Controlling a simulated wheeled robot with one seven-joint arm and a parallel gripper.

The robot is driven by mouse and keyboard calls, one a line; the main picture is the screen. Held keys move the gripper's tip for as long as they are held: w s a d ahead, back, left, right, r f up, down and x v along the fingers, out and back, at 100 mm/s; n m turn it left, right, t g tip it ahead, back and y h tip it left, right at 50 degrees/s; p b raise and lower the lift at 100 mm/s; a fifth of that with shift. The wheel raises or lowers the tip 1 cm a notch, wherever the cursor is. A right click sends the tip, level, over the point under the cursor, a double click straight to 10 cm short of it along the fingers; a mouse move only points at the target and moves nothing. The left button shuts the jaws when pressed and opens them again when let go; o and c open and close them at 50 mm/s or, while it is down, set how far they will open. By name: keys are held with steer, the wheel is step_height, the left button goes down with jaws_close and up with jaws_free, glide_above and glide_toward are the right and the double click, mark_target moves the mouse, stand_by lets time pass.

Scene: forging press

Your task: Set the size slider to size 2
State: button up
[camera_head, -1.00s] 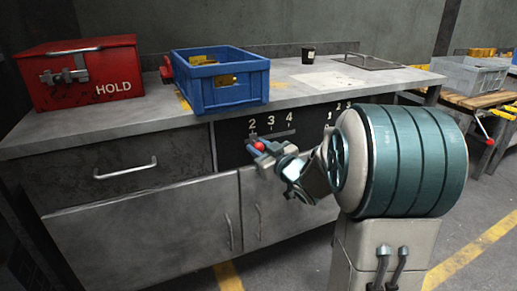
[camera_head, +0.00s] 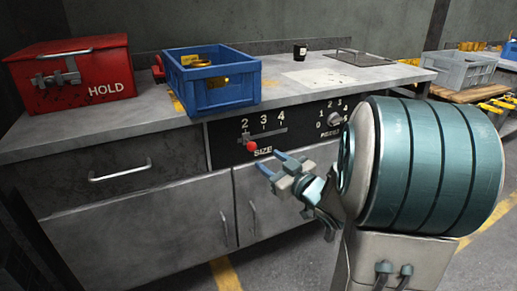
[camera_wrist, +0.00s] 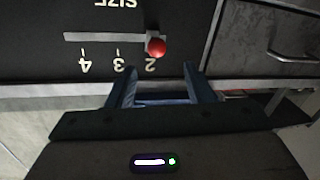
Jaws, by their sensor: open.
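The size slider has a red knob (camera_head: 251,146) on a short grey slot (camera_head: 268,136) in the black panel (camera_head: 225,146), with the marks 2, 3 and 4 above it. The knob stands at the left end, by the 2. In the wrist view the red knob (camera_wrist: 157,47) also lies at the slot's end beside the upside-down 2. My gripper (camera_head: 271,164) is open and empty, a little below and right of the knob and apart from it. Its two blue fingers (camera_wrist: 160,92) show in the wrist view with the knob beyond them.
A round dial (camera_head: 335,118) sits at the panel's right. Above are the counter with a blue crate (camera_head: 215,98), a red HOLD box (camera_head: 75,85) and a black cup (camera_head: 300,50). Cabinet doors (camera_head: 150,235) and a drawer handle (camera_head: 120,172) lie below and left.

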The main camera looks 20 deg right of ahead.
steer(key=shift+p+v, duration=0.35)
steer(key=shift+v, duration=1.75)
step_height(320, 180, up, 14)
steer(key=d+m+g+h+p, duration=0.2)
steer(key=m+g+h+p, duration=0.45)
steer(key=p, duration=1.05)
steer(key=s+a+r+g+p, duration=0.3)
steer(key=s+a+r+p, duration=0.2)
steer(key=s+p, duration=0.3)
steer(key=s+a+r+g+p, duration=0.4)
steer(key=s+a+r+p, duration=0.2)
steer(key=s+r+p, duration=0.2)
steer(key=shift+s+r+y, duration=0.3)
steer(key=shift+s+y, duration=0.05)
steer(key=shift+s, duration=0.25)
steer(key=shift+s+a+g, duration=0.15)
steer(key=shift+s+g, duration=0.05)
steer(key=shift+g, duration=0.15)
steer(key=shift+c, duration=1.2)
steer(key=shift+a+n, duration=0.15)
steer(key=shift+n, duration=0.1)
